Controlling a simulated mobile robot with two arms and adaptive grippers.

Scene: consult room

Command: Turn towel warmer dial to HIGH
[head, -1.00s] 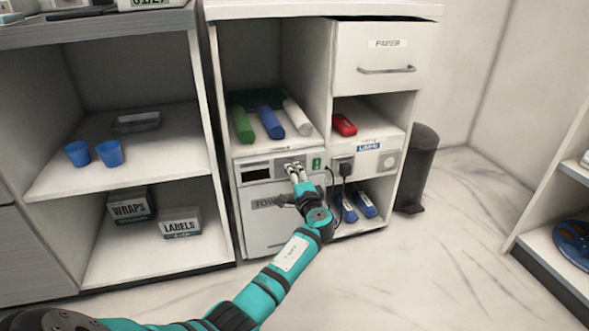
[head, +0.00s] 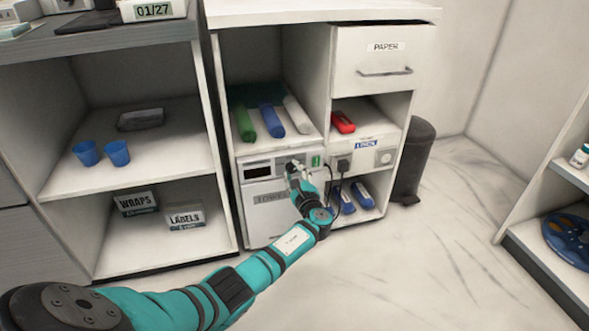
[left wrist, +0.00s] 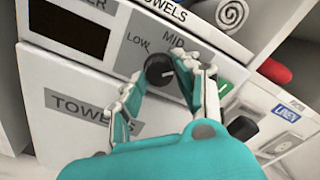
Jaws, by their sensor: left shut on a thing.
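The towel warmer (head: 263,218) is a white unit low in the cabinet, with a grey control panel and a door marked TOWELS. Its black dial (left wrist: 158,71) shows in the left wrist view, on the panel near the labels LOW and MID. No HIGH label is visible there; my finger covers part of the panel to the right. My left gripper (head: 294,168) is at the panel. In the left wrist view its fingers (left wrist: 160,72) are shut around the dial, one on each side. A small pale mark shows on the dial's right side. My right gripper is out of view.
Rolled green, blue and white towels (head: 270,121) lie on the shelf above the warmer. A green switch (head: 316,161) and a black plug (head: 343,165) with cords sit just right of the dial. A dark bin (head: 414,160) stands right of the cabinet. The floor in front is clear.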

